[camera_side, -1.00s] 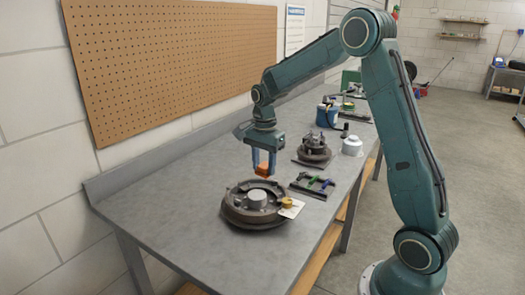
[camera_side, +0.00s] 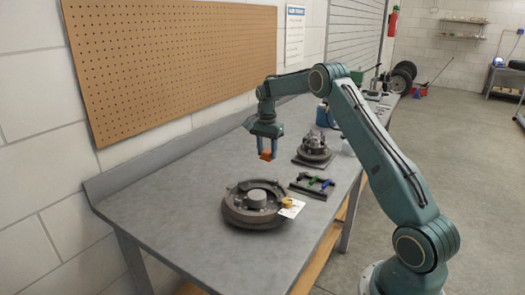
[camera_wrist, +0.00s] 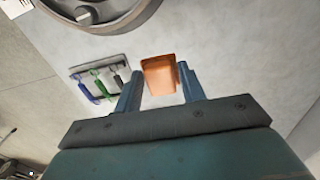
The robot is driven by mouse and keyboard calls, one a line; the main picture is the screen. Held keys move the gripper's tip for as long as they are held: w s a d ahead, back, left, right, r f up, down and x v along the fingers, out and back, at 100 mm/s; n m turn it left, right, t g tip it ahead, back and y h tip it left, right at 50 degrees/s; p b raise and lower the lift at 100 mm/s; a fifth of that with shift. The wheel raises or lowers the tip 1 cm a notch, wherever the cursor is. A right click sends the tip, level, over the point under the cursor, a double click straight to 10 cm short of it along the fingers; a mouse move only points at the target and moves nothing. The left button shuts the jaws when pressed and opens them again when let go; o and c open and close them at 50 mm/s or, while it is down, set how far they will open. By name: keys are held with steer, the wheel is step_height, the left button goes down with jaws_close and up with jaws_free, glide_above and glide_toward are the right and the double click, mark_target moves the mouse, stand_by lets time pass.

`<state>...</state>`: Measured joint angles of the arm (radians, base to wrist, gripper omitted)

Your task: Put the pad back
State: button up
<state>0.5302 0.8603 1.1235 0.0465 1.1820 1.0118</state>
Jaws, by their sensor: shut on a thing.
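My gripper (camera_side: 267,157) is above the bench, behind the large round drum in the side view, and shut on an orange block-like pad (camera_side: 266,155). In the wrist view the pad (camera_wrist: 159,75) sits between the two blue fingers of my gripper (camera_wrist: 160,75). The pad hangs clear of the bench in the side view. The grey-brown drum (camera_side: 232,215) has a raised centre hub, and a yellow piece with a white tag (camera_side: 291,207) lies at its right edge. Part of the drum (camera_wrist: 145,22) shows at the top of the wrist view.
A small rack (camera_side: 312,185) with blue, green and dark pieces lies right of the drum; it also shows in the wrist view (camera_wrist: 100,82). A second round assembly (camera_side: 314,148) stands on a plate behind it. The bench (camera_side: 165,185) is clear on the left.

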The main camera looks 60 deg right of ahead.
mark_target(270, 178)
steer(key=shift+w+d+f, duration=0.1)
steer(key=shift+d+f, duration=0.15)
steer(key=shift+d, duration=0.35)
steer(key=shift+w+d+f, duration=0.1)
steer(key=shift+d+f, duration=0.2)
steer(key=shift+d, duration=0.3)
steer(key=shift+w+d+f, duration=0.1)
steer(key=shift+d+f, duration=0.15)
steer(key=shift+d, duration=0.35)
steer(key=shift+f, duration=0.1)
steer(key=shift+f, duration=3.9)
steer(key=shift+f, duration=0.2)
steer(key=o, duration=1)
steer(key=shift+o, duration=0.2)
steer(key=shift+r, duration=0.15)
step_height(270, 178, up, 12)
steer(key=shift+w, duration=0.2)
